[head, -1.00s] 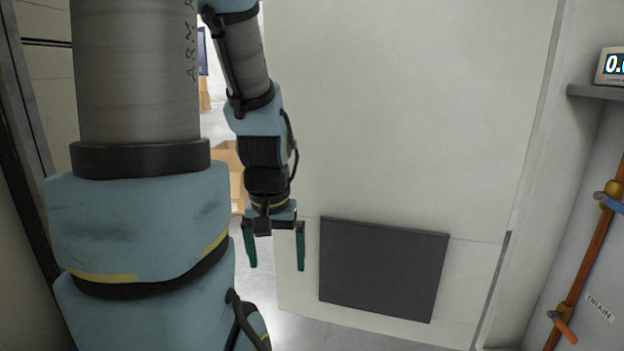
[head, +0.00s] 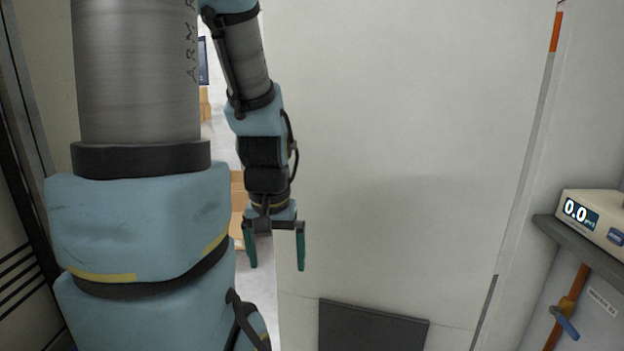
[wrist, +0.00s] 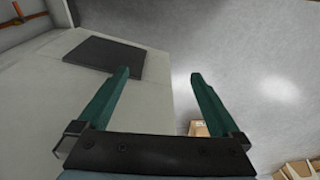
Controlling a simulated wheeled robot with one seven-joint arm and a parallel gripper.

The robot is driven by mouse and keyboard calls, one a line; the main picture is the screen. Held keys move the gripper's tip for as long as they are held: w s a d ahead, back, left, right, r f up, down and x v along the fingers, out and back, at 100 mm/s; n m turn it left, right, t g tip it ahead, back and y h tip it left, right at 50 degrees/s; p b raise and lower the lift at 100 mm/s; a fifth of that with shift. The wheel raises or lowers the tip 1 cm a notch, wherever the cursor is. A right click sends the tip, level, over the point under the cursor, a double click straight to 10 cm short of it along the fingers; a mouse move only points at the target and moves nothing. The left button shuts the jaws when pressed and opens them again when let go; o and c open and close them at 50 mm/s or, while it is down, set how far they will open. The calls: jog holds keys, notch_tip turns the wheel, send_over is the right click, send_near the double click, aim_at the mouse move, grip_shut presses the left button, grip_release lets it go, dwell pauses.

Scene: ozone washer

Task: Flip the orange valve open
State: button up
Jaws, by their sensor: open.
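The orange valve handle is not in the current head view. A copper-orange pipe (head: 574,298) runs down the wall at the lower right, with a blue valve handle (head: 565,322) on it, beside a small white label. My gripper (head: 275,267) hangs fingers down in front of the pale door, open and empty, well to the left of the pipe. In the wrist view my gripper (wrist: 160,76) has its two green fingers apart with nothing between them. A pipe (wrist: 28,18) shows at the top left there; no valve handle can be made out clearly.
A large pale door (head: 400,150) with a dark grey panel (head: 370,328) fills the middle. A meter (head: 590,218) reading 0.0 sits on a grey shelf (head: 580,250) at the right. Cardboard boxes (head: 238,205) stand beyond the opening behind my arm.

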notch_tip(320, 180, up, 7)
jog(key=p, duration=0.5)
